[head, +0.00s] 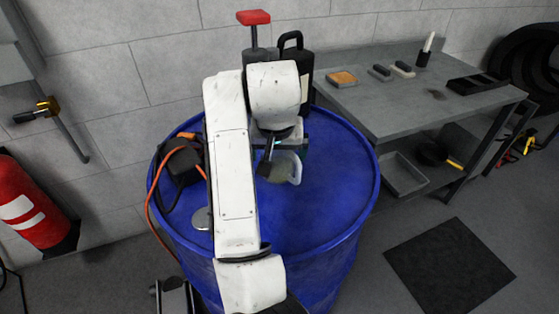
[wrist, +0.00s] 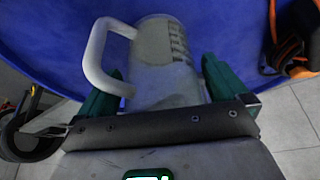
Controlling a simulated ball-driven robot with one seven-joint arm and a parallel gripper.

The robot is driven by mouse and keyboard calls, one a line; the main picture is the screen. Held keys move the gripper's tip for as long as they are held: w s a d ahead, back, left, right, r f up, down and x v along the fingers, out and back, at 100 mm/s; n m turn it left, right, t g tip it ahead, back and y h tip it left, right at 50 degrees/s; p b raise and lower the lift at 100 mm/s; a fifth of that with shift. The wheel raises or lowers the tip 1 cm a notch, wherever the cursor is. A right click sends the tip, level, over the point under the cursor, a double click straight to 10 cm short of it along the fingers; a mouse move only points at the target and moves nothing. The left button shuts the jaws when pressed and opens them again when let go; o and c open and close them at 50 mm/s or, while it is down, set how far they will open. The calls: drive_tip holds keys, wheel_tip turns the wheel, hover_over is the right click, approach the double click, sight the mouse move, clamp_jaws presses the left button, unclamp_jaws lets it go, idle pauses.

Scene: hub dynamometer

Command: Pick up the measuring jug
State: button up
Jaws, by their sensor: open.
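The measuring jug (wrist: 165,62) is translucent grey-white with dark graduation marks and a white handle (wrist: 95,60). In the wrist view it lies between the two green fingers of my open gripper (wrist: 160,85), its handle to the left of the body. In the head view the jug (head: 292,168) stands on the blue drum (head: 335,185), partly hidden behind my gripper (head: 272,160) and arm. Whether the fingers touch the jug cannot be told.
A black power adapter with an orange cable (head: 183,163) lies on the drum's left side. A dark bottle (head: 297,60) stands behind. A grey workbench (head: 400,110) with small items is at right. The drum's right part is clear. A red extinguisher (head: 35,205) is at left.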

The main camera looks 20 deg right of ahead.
drive_tip(key=shift+c, duration=0.4)
drive_tip(key=c, duration=0.9)
drive_tip(key=shift+r+p, duration=0.45)
drive_tip(key=shift+p, duration=0.45)
